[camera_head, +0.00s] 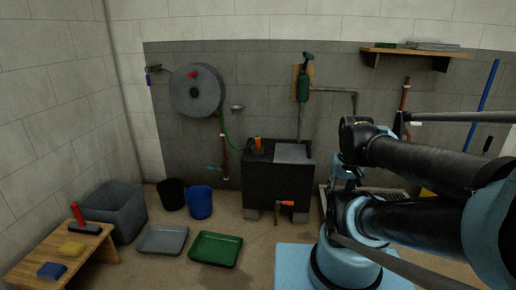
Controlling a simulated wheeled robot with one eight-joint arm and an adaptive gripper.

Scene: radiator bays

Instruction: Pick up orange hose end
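An orange hose end (258,142) stands on top of the dark tank (262,185), at its left back. A thin green hose (231,139) runs down to it from the grey wall reel (197,91). My arm fills the right side. What looks like my gripper (346,180) hangs dark and small below the wrist, right of the tank and apart from the hose end. Its fingers blend with my arm, so I cannot tell whether they are open.
An orange-handled tap (287,203) is on the tank front. Blue (200,202) and black (171,194) buckets, a green tray (216,249) and a grey tray (163,241) stand left. A wooden bench (66,256) is far left. Floor between green tray and tank is clear.

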